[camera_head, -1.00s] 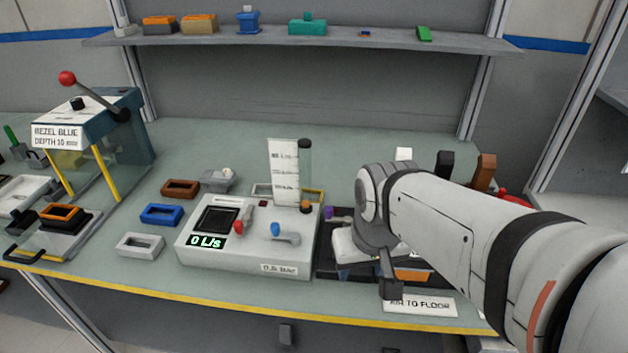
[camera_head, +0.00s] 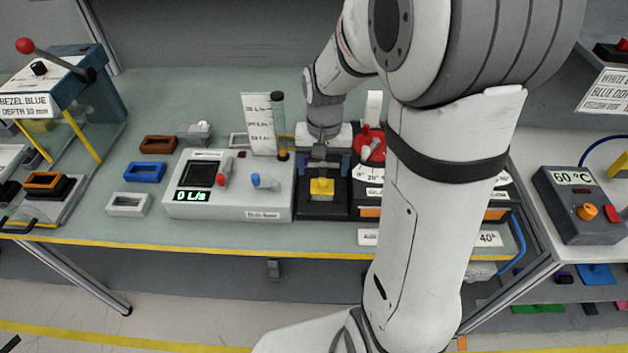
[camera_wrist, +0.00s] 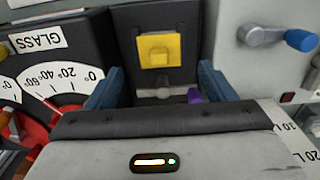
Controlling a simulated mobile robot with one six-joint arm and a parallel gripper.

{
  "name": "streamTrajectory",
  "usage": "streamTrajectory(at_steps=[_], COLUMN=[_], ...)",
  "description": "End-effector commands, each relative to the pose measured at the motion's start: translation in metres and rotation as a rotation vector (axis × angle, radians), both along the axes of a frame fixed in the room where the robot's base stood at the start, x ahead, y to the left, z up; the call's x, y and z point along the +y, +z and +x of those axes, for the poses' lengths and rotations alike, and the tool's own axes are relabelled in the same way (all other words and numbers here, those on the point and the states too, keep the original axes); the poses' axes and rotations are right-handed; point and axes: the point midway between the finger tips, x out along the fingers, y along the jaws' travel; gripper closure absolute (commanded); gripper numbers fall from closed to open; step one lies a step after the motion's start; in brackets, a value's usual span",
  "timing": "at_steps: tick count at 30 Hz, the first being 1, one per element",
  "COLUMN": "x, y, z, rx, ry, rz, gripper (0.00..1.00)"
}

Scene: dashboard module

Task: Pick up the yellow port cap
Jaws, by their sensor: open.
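The yellow port cap (camera_head: 322,187) is a small square block with a raised middle part. It sits on a black fixture (camera_head: 318,208) right of the flow tester. In the wrist view the yellow port cap (camera_wrist: 160,50) lies beyond my fingertips, roughly centred between them. My gripper (camera_head: 323,164) is open and empty, just behind the cap in the head view. In the wrist view its two blue-grey fingers (camera_wrist: 160,84) stand apart on either side. No contact with the cap shows.
The white flow tester (camera_head: 240,210) with its blue lever (camera_head: 264,181) stands close on the left. A dial with a red knob (camera_head: 371,146) is close on the right. A purple piece (camera_wrist: 194,96) shows beside the right finger. My arm hides part of the right bench.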

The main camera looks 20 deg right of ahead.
Motion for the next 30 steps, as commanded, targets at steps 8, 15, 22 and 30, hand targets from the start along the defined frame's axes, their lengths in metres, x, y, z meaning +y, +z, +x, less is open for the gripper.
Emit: streamTrajectory(at_steps=[8,15,22,30], x=[0.001,0.001,0.001,0.000], y=[-0.039,-0.044,-0.044,-0.044], z=[-0.001,0.000,-0.001,-0.001], rx=[0.003,-0.001,-0.001,0.000], ry=[0.000,-0.001,-0.001,-0.002], rz=[0.000,0.000,0.000,0.000], gripper=[0.24,0.24,0.38,0.60])
